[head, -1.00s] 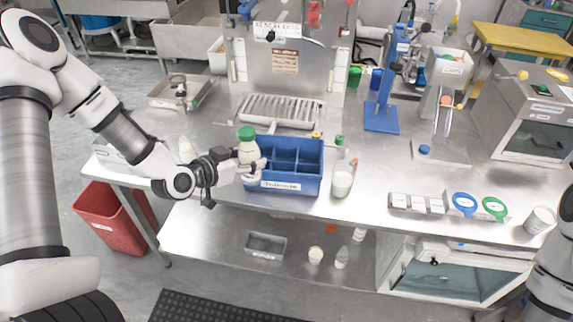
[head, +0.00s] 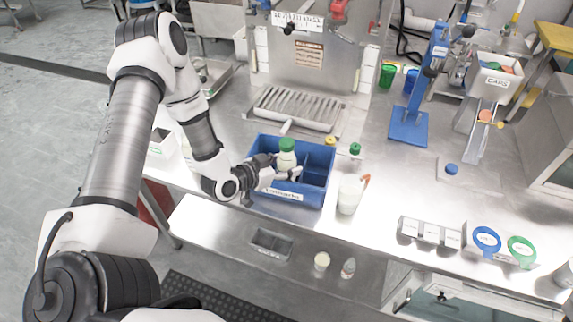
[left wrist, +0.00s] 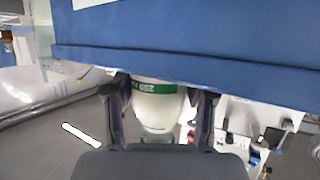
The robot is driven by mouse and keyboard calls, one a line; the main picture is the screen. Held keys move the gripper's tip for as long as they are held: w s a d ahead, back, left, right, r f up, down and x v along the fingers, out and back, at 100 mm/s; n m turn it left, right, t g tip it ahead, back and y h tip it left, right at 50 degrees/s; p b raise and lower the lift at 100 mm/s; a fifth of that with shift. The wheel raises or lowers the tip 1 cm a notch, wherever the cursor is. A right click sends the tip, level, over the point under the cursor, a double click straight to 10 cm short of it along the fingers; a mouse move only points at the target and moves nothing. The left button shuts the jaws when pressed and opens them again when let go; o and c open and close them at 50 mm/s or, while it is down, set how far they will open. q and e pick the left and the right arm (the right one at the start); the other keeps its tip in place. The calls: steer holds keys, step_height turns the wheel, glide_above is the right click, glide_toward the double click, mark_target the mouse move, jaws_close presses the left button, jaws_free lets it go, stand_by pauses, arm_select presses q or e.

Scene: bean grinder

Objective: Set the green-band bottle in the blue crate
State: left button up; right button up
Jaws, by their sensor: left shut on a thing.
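The green-band bottle (head: 287,160), pale with a green cap, is upright at the left part of the blue crate (head: 284,196). My left gripper (head: 281,176) is shut on its body, reaching in from the left. In the left wrist view the bottle (left wrist: 158,112) with its green band is between my two fingers (left wrist: 160,108). The crate's blue wall (left wrist: 190,62) crosses that view and hides part of the bottle. I cannot tell whether the bottle's base touches the crate floor. My right gripper is not in view.
A milky jug (head: 349,195) stands right of the crate. A green-capped bottle (head: 355,149) and a yellow cap (head: 330,141) are behind it. A slotted metal tray (head: 294,110) lies farther back. A blue stand (head: 409,125) is at the back right. Steel counter between is clear.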

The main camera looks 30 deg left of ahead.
arm_select(q)
steer(key=shift+s, duration=0.15)
steer(key=shift+f+b, duration=0.6)
steer(key=shift+f, duration=0.05)
steer(key=o, duration=1)
steer(key=shift+r, duration=0.1)
